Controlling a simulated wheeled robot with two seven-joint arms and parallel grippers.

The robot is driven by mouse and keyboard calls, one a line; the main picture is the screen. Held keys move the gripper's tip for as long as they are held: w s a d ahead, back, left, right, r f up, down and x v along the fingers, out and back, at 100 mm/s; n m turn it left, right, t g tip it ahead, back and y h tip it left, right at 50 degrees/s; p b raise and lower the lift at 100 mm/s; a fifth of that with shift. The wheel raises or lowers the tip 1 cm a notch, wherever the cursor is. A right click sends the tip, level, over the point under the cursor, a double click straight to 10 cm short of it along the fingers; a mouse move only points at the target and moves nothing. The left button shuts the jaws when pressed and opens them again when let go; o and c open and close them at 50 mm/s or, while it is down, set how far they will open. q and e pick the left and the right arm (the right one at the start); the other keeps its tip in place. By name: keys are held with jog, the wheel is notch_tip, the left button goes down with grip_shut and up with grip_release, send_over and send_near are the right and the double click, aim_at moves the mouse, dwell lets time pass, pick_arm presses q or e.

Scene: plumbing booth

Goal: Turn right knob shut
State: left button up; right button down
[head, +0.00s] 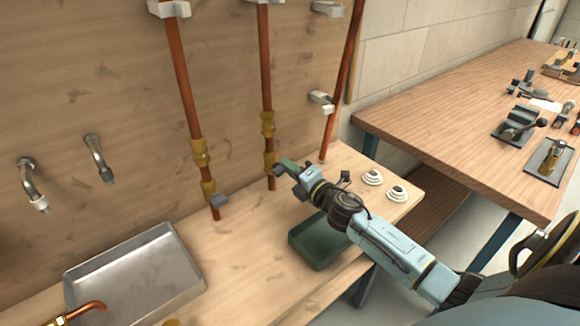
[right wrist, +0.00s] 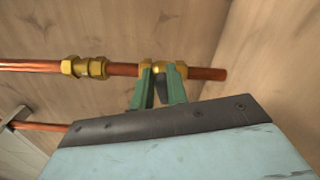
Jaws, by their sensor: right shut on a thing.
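The right copper pipe (head: 265,75) runs down the wooden wall, with a brass valve (head: 270,160) near its lower end. My right gripper (head: 284,168) is at this valve, shut on the right knob, which its fingers mostly hide. In the right wrist view the green fingers (right wrist: 158,88) reach up to the brass valve body (right wrist: 147,69), close to the pipe's free end. The knob's angle cannot be made out. The left pipe (head: 186,95) has a similar valve with a grey knob (head: 219,201), with nothing touching it. My left gripper is not in view.
A green tray (head: 296,238) lies on the bench under my right forearm, with white stacked discs (head: 373,177) to its right. A metal tray (head: 75,285) and two wall taps (head: 98,160) are at left. A workbench with tools (head: 440,95) stands at right.

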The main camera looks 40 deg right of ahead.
jog(key=shift+s+a+f+m, duration=0.1)
jog(key=shift+a+f+m, duration=0.15)
jog(key=shift+f+m, duration=0.35)
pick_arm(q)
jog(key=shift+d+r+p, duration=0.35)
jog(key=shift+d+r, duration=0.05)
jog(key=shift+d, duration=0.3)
pick_arm(e)
jog(key=shift+m, duration=1)
jog(key=c, duration=1.4)
grip_release()
jog(key=shift+r, duration=0.1)
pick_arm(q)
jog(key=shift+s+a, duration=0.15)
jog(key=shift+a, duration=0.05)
pick_arm(e)
jog(key=shift+d+r, duration=0.1)
jog(key=s, duration=0.8)
jog(key=s+d, duration=0.1)
jog(key=s, duration=0.4)
jog(key=shift+s+p, duration=0.1)
jog(key=shift+p, duration=0.2)
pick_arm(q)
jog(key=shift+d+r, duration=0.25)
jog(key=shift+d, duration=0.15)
